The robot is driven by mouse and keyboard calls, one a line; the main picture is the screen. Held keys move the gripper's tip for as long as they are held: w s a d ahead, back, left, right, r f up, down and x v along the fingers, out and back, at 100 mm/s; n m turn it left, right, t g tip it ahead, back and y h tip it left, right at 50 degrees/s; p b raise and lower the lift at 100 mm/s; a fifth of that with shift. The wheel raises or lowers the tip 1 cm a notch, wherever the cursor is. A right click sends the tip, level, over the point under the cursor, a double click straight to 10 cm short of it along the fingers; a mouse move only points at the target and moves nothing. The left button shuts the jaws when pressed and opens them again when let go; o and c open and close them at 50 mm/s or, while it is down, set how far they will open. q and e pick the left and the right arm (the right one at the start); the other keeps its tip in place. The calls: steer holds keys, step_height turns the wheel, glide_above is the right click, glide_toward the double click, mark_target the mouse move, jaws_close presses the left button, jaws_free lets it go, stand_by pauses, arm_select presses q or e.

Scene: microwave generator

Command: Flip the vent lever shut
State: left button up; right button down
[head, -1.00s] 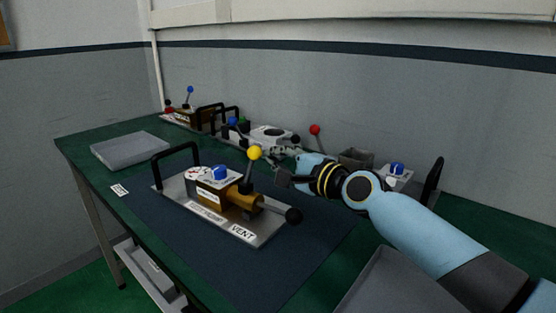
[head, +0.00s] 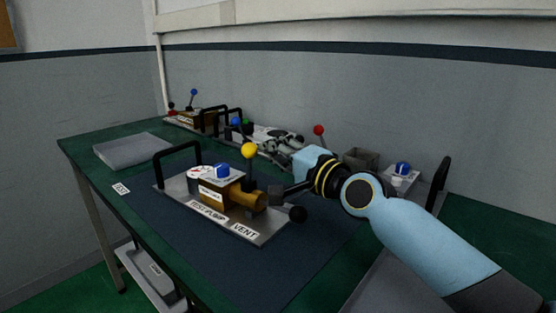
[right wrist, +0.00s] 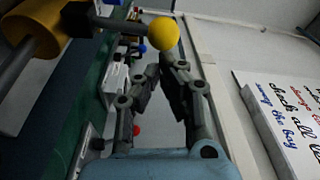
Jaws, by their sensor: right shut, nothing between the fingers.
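The test pump (head: 205,207) stands on the dark blue mat, with a VENT label (head: 244,231) on its plate. A lever with a yellow ball knob (head: 249,150) rises about upright from its brass body (head: 240,199). A black ball (head: 298,213) sits on a rod at the right end. My right gripper (head: 275,193) is shut and empty, just right of the lever and above the rod. In the right wrist view the yellow knob (right wrist: 163,33) lies close beyond the fingertips (right wrist: 165,62); I cannot tell whether they touch. My left gripper is not in view.
A black carry handle (head: 178,155) rises at the pump's left. A grey tray (head: 132,150) lies at the table's left. Other lever devices stand along the back, one with a red knob (head: 318,129). The front of the blue mat (head: 265,270) is clear.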

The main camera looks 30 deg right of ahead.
mark_target(251, 147)
steer(key=shift+s+a+r+n, duration=0.15)
steer(key=shift+s+a+n, duration=0.2)
steer(key=shift+a, duration=0.25)
steer(key=shift+s+a+r+n, duration=0.2)
steer(key=shift+a+n, duration=0.1)
steer(key=shift+a, duration=0.35)
steer(key=shift+s+a+r+n, duration=0.1)
steer(key=shift+s+a+n, duration=0.25)
steer(key=shift+a, duration=0.25)
